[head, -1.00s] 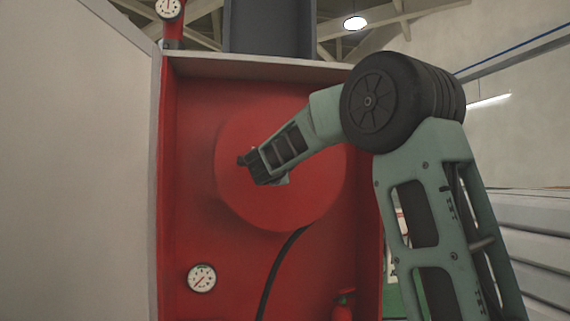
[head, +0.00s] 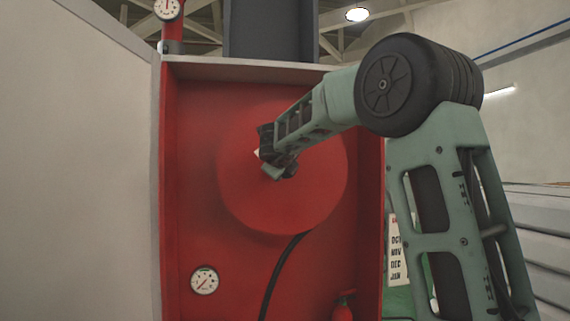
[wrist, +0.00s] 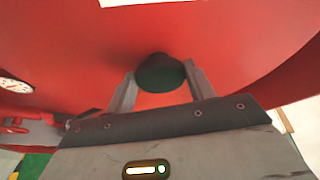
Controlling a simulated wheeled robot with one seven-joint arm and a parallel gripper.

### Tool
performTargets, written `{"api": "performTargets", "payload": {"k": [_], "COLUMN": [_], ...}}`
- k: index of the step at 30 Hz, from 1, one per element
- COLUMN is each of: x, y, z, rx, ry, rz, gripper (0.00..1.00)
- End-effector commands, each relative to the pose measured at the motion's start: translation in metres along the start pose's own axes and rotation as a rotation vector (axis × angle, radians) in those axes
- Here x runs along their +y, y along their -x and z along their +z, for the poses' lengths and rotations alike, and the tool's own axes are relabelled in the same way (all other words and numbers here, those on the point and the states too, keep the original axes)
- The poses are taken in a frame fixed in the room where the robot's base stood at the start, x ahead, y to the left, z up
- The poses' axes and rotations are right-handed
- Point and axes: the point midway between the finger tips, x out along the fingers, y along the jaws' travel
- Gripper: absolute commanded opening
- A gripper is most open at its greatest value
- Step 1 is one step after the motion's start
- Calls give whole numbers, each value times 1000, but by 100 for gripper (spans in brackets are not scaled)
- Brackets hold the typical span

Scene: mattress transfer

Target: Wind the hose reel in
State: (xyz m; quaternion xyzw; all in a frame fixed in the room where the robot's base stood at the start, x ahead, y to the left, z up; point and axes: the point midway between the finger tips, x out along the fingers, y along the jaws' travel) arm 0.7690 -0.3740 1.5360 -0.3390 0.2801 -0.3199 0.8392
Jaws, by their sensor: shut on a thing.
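The hose reel (head: 235,180) is a large round red disc in an open red cabinet. A black hose (head: 276,275) hangs from its lower edge. My gripper (head: 267,151) is at the front of the disc, a little above its middle; my arm hides part of the disc's upper right. In the wrist view, the two grey fingers of my gripper (wrist: 160,88) are shut on a dark round handle (wrist: 160,70) that stands out from the red reel face. The head view does not clearly show the handle, which my gripper hides.
The cabinet's red side walls and pale top edge (head: 250,69) frame the reel. A gauge (head: 204,281) sits low left, another (head: 168,9) at the top. A red extinguisher (head: 343,306) stands low right. A pale wall (head: 75,170) is close on the left.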

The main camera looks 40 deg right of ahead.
Motion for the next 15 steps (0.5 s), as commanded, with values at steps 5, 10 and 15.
{"api": "performTargets", "payload": {"k": [5,10,15], "x": [-2,-1,-1], "y": [0,0,-1], "z": [-1,-1,-2], "rx": [3,3,3], "ry": [-73,-111,-124], "rz": [30,46,52], "gripper": [13,13,13]}}
